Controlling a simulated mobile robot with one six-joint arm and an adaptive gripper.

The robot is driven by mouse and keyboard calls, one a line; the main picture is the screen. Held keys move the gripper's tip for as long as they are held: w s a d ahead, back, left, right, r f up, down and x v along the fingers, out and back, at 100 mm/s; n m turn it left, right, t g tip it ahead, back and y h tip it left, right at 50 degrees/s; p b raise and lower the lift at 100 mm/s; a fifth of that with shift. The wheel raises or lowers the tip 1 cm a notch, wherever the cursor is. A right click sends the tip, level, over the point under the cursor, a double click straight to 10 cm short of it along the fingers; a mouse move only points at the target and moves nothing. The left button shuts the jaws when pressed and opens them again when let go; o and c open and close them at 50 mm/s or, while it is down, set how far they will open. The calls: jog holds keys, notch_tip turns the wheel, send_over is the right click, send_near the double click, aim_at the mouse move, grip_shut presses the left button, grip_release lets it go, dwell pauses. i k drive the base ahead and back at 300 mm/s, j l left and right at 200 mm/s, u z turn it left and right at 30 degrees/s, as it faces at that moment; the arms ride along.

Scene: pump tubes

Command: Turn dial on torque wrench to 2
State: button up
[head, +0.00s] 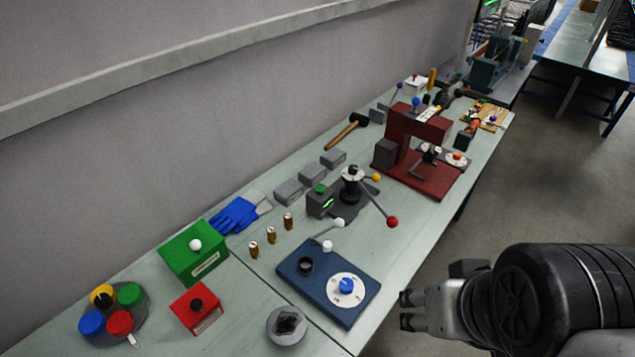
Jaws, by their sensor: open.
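A blue plate (312,303) lies on the bench near the front. A second white dial with an orange knob (457,156) sits beside the dark red press farther back. I cannot tell which dial belongs to the torque wrench, and the dial numbers are too small to read. My gripper (407,309) is open and empty, right of the blue plate and apart from it, its fingers pointing left.
A dark device (350,207) with red-, white- and yellow-tipped levers stands behind the blue plate. The dark red press (415,125) is farther back. A green box (193,252), a red box (198,308) and a grey round dish (287,326) lie left. The floor right of the bench is open.

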aim_at(352, 169)
jog(key=l+u, duration=0.4)
jog(key=k+l+u, duration=0.15)
jog(key=l+u, duration=0.2)
